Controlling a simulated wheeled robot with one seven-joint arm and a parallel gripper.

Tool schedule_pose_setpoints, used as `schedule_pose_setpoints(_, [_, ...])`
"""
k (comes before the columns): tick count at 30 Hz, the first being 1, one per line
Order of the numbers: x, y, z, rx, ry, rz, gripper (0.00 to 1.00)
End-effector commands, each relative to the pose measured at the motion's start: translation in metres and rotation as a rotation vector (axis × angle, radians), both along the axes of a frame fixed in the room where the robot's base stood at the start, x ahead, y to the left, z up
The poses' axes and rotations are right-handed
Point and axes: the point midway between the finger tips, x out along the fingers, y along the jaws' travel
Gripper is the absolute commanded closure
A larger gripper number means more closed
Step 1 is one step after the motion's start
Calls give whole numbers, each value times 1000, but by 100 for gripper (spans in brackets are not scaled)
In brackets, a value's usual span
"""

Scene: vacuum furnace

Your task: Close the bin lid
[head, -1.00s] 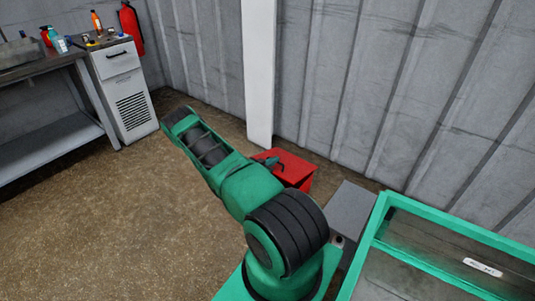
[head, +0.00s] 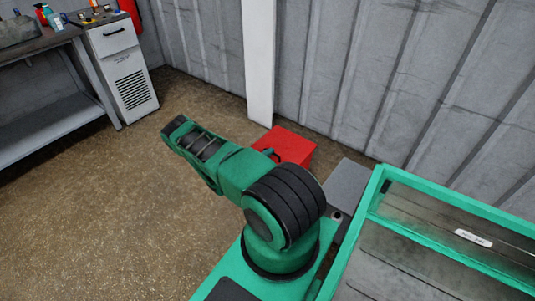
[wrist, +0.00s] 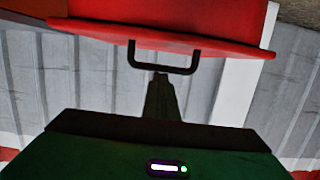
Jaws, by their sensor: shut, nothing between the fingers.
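The red bin (head: 292,146) stands on the floor by the wall, partly hidden behind my arm in the head view. Its top looks like a flat red surface, with a dark handle at its left edge. In the wrist view, which appears upside down, the red lid's edge (wrist: 95,34) crosses the top, with a black handle (wrist: 163,69) on it. I cannot tell whether the lid is fully seated. My gripper (wrist: 160,82) is shut and empty, its dark fingertips just beside the handle, with contact unclear. The gripper is hidden in the head view.
A white pillar (head: 260,60) and corrugated wall (head: 350,70) stand behind the bin. A green-framed bench (head: 350,255) is at the right. A workbench (head: 60,110) and white cabinet (head: 120,70) stand at the left. The floor (head: 100,220) between is open.

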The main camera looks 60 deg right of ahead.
Motion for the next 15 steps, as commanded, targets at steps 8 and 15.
schedule_pose_setpoints(8, [0, 12, -31, 59, -1, -1, 100])
schedule_pose_setpoints(15, [0, 12, -12, 44, 4, -1, 100])
